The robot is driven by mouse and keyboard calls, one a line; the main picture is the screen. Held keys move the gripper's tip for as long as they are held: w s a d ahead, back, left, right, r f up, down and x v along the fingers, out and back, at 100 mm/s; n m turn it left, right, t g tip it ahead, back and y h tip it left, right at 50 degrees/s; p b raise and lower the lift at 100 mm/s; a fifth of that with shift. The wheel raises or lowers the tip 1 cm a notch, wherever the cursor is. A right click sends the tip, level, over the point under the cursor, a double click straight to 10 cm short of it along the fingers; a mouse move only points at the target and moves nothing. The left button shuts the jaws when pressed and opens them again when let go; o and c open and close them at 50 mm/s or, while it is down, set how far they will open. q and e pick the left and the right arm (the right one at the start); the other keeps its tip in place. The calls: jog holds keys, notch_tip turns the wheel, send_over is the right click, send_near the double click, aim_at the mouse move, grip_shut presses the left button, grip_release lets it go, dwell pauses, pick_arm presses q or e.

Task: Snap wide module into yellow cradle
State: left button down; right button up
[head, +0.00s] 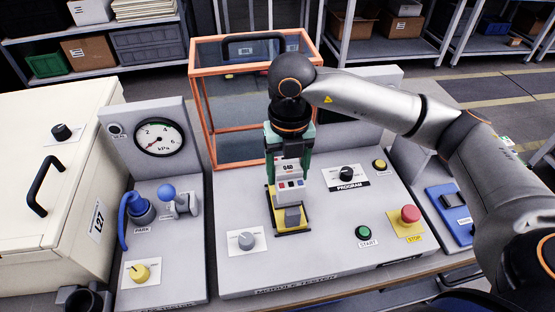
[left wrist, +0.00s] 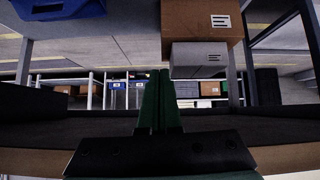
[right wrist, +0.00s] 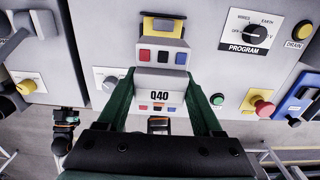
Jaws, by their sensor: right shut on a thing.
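The wide module (head: 289,168) is a light grey block marked Q40, with red and blue patches on its face; it also shows in the right wrist view (right wrist: 159,84). My right gripper (head: 290,152) is shut on its sides, one green finger on each side. The yellow cradle (head: 304,222) sits on the grey panel, with a grey block at its near end; its yellow edge shows beyond the module in the right wrist view (right wrist: 163,41). The module is over its far part, and I cannot tell whether they touch. My left gripper (left wrist: 160,75) is shut and empty, away from the panel.
An orange-framed clear box (head: 203,105) stands behind the cradle. A grey knob (head: 246,241) is left of it; the PROGRAM knob (head: 347,173), green START button (head: 363,232) and red stop button (head: 410,214) are right. A gauge panel (head: 159,138) stands further left.

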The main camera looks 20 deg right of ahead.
jog(key=shift+f, duration=0.35)
notch_tip(320, 180, down, 2)
jog(key=shift+s+b, duration=0.1)
jog(key=shift+b, duration=0.7)
jog(key=shift+f+b, duration=0.4)
jog(key=shift+f, duration=0.2)
pick_arm(q)
jog(key=shift+s+d+f, duration=0.1)
jog(key=shift+d+f, duration=0.2)
jog(key=shift+f, duration=0.2)
jog(key=shift+s+d+f, duration=0.1)
jog(key=shift+d+f, duration=0.15)
jog(key=shift+f, duration=0.25)
jog(key=shift+a+f, duration=0.1)
jog(key=shift+f, duration=0.05)
pick_arm(e)
jog(key=shift+f, duration=0.1)
jog(key=shift+f+b, duration=0.25)
jog(key=shift+b, duration=0.05)
pick_arm(q)
jog(key=shift+s+a+f, duration=0.1)
jog(key=shift+a+f, duration=0.05)
jog(key=shift+f, duration=0.4)
pick_arm(e)
jog(key=shift+f, duration=0.15)
pick_arm(q)
jog(key=shift+f+b, duration=0.1)
jog(key=shift+b, duration=0.3)
pick_arm(e)
jog(key=shift+f, duration=0.3)
